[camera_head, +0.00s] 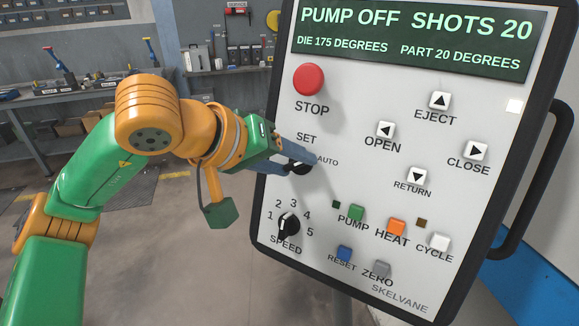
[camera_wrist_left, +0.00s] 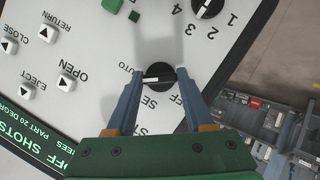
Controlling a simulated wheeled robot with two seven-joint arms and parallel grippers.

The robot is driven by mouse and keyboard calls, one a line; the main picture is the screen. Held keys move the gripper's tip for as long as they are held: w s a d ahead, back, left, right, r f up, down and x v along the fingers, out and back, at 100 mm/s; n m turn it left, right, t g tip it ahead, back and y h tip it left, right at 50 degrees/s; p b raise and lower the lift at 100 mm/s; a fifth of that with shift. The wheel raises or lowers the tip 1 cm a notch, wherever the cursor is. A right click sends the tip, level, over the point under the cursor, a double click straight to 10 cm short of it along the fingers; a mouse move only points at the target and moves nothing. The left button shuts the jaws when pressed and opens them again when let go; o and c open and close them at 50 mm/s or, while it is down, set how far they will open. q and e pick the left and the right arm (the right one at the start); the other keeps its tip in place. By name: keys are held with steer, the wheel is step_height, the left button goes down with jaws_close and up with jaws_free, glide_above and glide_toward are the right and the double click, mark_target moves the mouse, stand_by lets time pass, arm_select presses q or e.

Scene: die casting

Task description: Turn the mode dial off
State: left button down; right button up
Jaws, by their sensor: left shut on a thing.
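The mode dial (camera_head: 300,168) is a black round knob at the left of the white control panel (camera_head: 330,215), with SET and AUTO lettering beside it. My left gripper (camera_head: 296,162) is at the dial and partly covers it in the head view. In the left wrist view, the dial (camera_wrist_left: 156,84) lies between the two blue-grey fingertips of my left gripper (camera_wrist_left: 158,78), which is shut on it. A white mark on the knob lies crosswise between the fingers, on the AUTO side. The OFF lettering is partly hidden by a finger. My right gripper is not seen.
The red STOP button (camera_head: 308,80) is above the dial and the SPEED dial (camera_head: 289,225) below it. Several push buttons fill the panel's right. The display (camera_head: 415,38) reads PUMP OFF, SHOTS 20. A workbench (camera_head: 75,95) stands behind at the left.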

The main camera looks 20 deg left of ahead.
arm_select(q)
steer(key=n+h+b, duration=0.1)
steer(key=n+b, duration=0.1)
steer(key=n+t+h+b, duration=0.1)
steer(key=n+b, duration=0.1)
steer(key=b, duration=0.1)
steer(key=shift+a+f, duration=0.1)
steer(key=shift+f, duration=0.3)
steer(key=n+t+b, duration=0.1)
steer(key=n+b, duration=0.2)
steer(key=n+h+b, duration=0.1)
steer(key=n+b, duration=0.2)
steer(key=shift+f+t, duration=0.15)
steer(key=shift+t, duration=0.25)
steer(key=n+t+b, duration=0.1)
steer(key=n+b, duration=0.1)
steer(key=n, duration=0.1)
steer(key=n+t+b, duration=0.1)
steer(key=n+b, duration=0.1)
steer(key=shift+s+f+n, duration=0.1)
steer(key=shift+f+n, duration=0.05)
steer(key=shift+n, duration=0.25)
steer(key=n+t+b, duration=0.1)
steer(key=n+b, duration=0.2)
steer(key=shift+n, duration=0.4)
steer(key=shift+n+t+y+b, duration=0.6)
steer(key=shift+n+t+b, duration=0.15)
steer(key=shift+n, duration=0.65)
steer(key=shift+c, duration=1.4)
jaws_free()
